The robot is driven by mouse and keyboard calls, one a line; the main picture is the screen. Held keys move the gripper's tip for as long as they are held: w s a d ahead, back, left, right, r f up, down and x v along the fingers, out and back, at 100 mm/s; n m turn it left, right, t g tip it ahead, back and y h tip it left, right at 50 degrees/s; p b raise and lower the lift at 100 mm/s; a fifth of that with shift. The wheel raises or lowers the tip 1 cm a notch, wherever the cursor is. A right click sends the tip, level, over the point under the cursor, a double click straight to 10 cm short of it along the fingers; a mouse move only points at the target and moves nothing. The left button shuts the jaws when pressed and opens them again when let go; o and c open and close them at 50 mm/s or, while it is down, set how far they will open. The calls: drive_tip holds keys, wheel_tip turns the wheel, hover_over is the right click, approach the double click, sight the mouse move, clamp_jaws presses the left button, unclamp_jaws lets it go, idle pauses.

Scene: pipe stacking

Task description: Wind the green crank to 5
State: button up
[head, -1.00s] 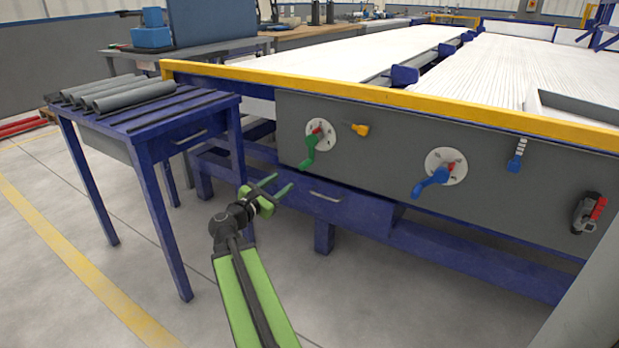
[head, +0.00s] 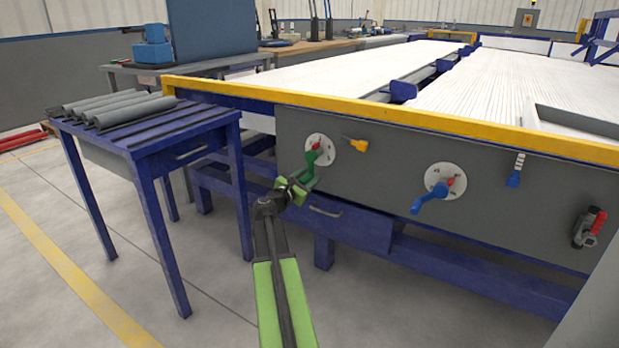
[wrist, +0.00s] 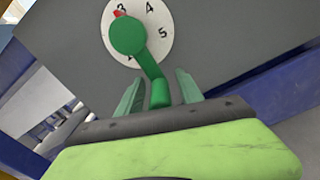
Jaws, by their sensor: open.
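The green crank (head: 311,158) is on a white round dial (head: 328,155) at the left of the grey panel. In the wrist view the green crank (wrist: 152,68) hangs down from its hub, its handle slanting to the lower right. The dial (wrist: 165,40) shows the numbers 3, 4 and 5, and a red mark (wrist: 117,13) sits by the 3. Another number is partly hidden by the crank. My gripper (head: 297,184) is open just below the dial. In the wrist view my gripper's fingers (wrist: 159,82) stand either side of the handle's lower end, not closed on it.
A yellow lever (head: 356,145), a blue crank (head: 432,198) on its own dial, a blue slider (head: 514,172) and a red-and-black device (head: 590,228) are on the panel to the right. A blue table (head: 150,132) with grey pipes stands left.

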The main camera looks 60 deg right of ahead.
drive_tip(key=shift+d, duration=0.15)
clamp_jaws()
drive_tip(key=shift+s, duration=0.1)
idle(1.2)
drive_tip(key=shift+s+d, duration=0.1)
drive_tip(key=shift+d, duration=0.15)
drive_tip(key=shift+a, duration=0.15)
drive_tip(key=shift+s, duration=0.15)
drive_tip(key=shift+m, duration=0.3)
